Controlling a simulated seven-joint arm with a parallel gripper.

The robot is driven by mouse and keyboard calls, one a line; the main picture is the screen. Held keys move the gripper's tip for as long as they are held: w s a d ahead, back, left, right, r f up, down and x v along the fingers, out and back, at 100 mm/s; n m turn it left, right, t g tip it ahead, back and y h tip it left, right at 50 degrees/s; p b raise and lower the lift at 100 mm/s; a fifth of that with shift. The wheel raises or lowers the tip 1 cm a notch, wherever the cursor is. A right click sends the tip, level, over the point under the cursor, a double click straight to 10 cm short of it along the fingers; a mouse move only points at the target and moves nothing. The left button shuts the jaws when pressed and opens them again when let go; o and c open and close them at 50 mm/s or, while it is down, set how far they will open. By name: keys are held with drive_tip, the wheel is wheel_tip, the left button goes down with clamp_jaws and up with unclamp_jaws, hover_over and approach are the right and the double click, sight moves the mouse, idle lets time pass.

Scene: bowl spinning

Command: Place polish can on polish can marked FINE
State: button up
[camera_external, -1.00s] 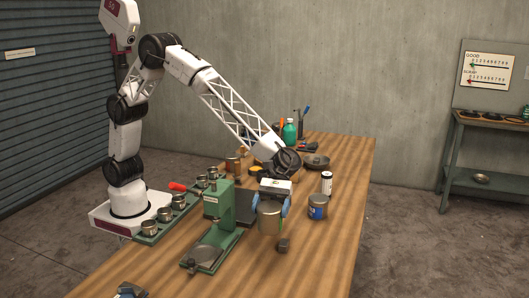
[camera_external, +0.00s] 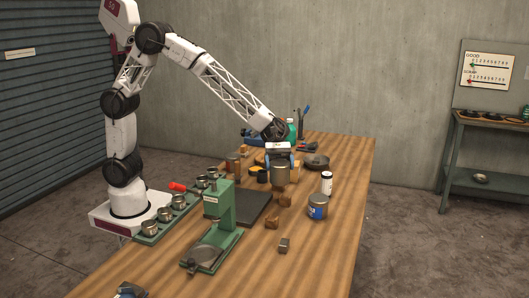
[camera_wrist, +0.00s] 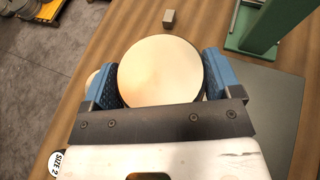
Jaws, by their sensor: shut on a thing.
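My gripper (camera_external: 280,163) is shut on a grey metal can (camera_external: 280,175), held upright above the wooden table. In the wrist view, the can's round pale top (camera_wrist: 160,70) sits between the two blue fingers. A second can (camera_external: 317,203), grey-brown with a blue and white label, stands on the table to the right of and nearer than the held can, apart from it. Its label is too small to read, so I cannot tell whether it says FINE. In the wrist view, a pale round edge (camera_wrist: 93,78) shows partly behind the left finger; I cannot tell what it is.
A green press (camera_external: 221,205) and dark mat (camera_external: 256,208) are to the left. Wooden blocks (camera_external: 272,223) and a small grey block (camera_external: 284,245) lie nearby. The table's right strip is mostly clear.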

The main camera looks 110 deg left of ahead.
drive_tip(key=shift+s+a, duration=0.3)
drive_tip(key=shift+a, duration=0.3)
drive_tip(key=shift+s+a, duration=0.25)
drive_tip(key=shift+a, duration=0.35)
hover_over(319, 197)
drive_tip(key=shift+s+a+f, duration=0.1)
drive_tip(key=shift+f, duration=0.6)
drive_tip(key=shift+f, duration=0.15)
drive_tip(key=shift+f, duration=1.6)
drive_tip(key=shift+f, duration=0.15)
drive_tip(key=o, duration=1)
